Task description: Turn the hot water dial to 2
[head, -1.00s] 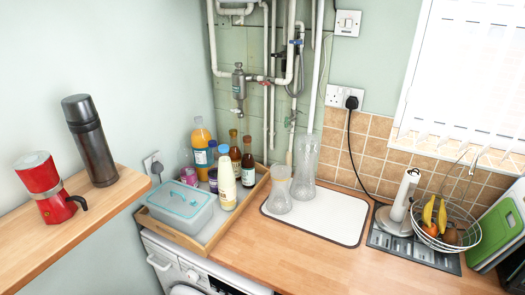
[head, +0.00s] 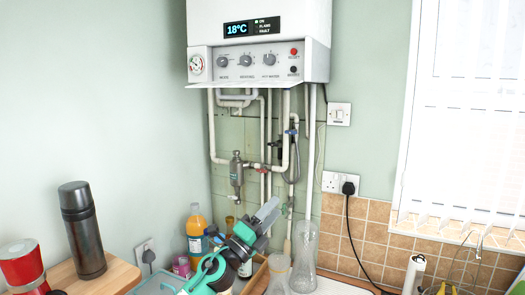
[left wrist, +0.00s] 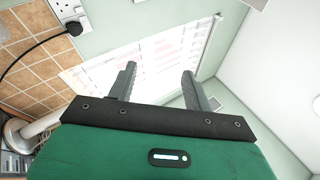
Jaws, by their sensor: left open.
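The white boiler (head: 258,20) hangs on the wall at the top of the head view. Its panel has a row of three grey dials; the right one, labelled hot water, is the hot water dial (head: 269,60). The numbers around it are too small to read. My left gripper (head: 270,209), green and grey, is in the lower middle of the head view, well below the boiler. Its fingers are apart and empty; the left wrist view shows both fingers (left wrist: 159,72) spread, facing the wall and window. The dial is not in the left wrist view. My right gripper is not in view.
Pipes (head: 265,135) run down the wall under the boiler. Bottles (head: 196,230) and glass vases (head: 304,243) stand on the counter near my left gripper. A dark flask (head: 82,230) stands on a shelf at left. The air before the boiler panel is clear.

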